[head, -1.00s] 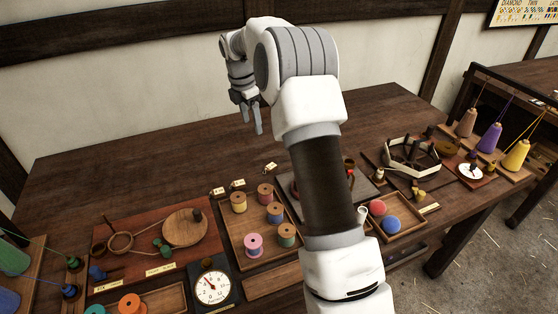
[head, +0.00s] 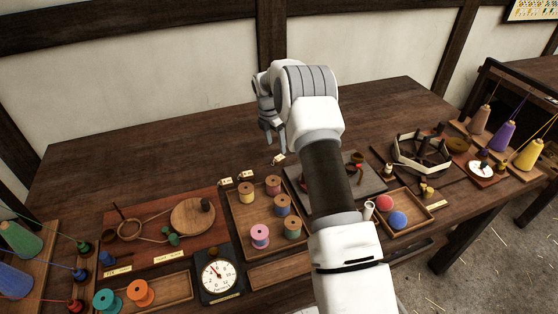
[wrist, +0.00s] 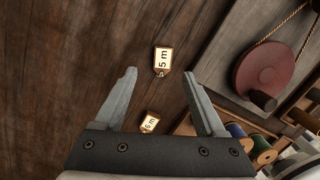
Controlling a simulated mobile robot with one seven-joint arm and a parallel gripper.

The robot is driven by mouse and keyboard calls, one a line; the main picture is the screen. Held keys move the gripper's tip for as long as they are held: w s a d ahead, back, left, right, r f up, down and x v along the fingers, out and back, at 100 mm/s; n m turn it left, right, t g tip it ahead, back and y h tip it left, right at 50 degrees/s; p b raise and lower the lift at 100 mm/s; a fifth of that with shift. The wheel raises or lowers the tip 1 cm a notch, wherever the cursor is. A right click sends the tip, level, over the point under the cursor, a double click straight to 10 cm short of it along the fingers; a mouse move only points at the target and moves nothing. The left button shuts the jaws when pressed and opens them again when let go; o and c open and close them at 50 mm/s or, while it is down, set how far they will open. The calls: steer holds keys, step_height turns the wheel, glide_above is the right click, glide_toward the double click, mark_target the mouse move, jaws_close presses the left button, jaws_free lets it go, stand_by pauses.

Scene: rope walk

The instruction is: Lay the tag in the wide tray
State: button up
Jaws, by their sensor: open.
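Small cream tags with brass rings lie on the dark bench. In the wrist view, one tag marked 5 m (wrist: 162,60) lies just beyond and between my fingertips, and one marked 6 m (wrist: 149,122) lies nearer my palm. My gripper (wrist: 160,78) is open and empty above them. In the head view my gripper (head: 276,140) hangs over the back of the bench, just above a lone tag (head: 279,160). Two more tags (head: 226,182) lie to its left. Several trays are in view; I cannot tell which is the wide one.
A spool tray (head: 241,235) stands in front of the tags. An empty narrow tray (head: 282,272) is at the front edge. A dial (head: 216,273) is beside it. A grey board with a red disc (wrist: 265,72) lies right of the tags. The back left bench is clear.

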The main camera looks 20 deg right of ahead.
mark_target(278, 158)
steer(key=shift+d+f, duration=0.2)
steer(key=shift+f, duration=1.3)
steer(key=shift+d+f, duration=0.2)
steer(key=shift+f, duration=1.25)
steer(key=shift+s, duration=0.1)
jaws_close()
